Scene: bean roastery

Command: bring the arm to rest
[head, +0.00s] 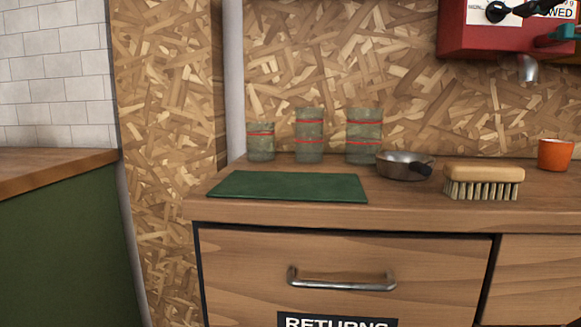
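My arm and gripper do not show clearly in the head view. A dark part (497,12) in front of the red machine (465,40) at the top right is cut off by the frame edge, and I cannot tell it as my gripper. No object is seen held.
Below is a shut drawer (345,255) labelled RETURNS. The mat is bare. A green cabinet (65,235) stands left.

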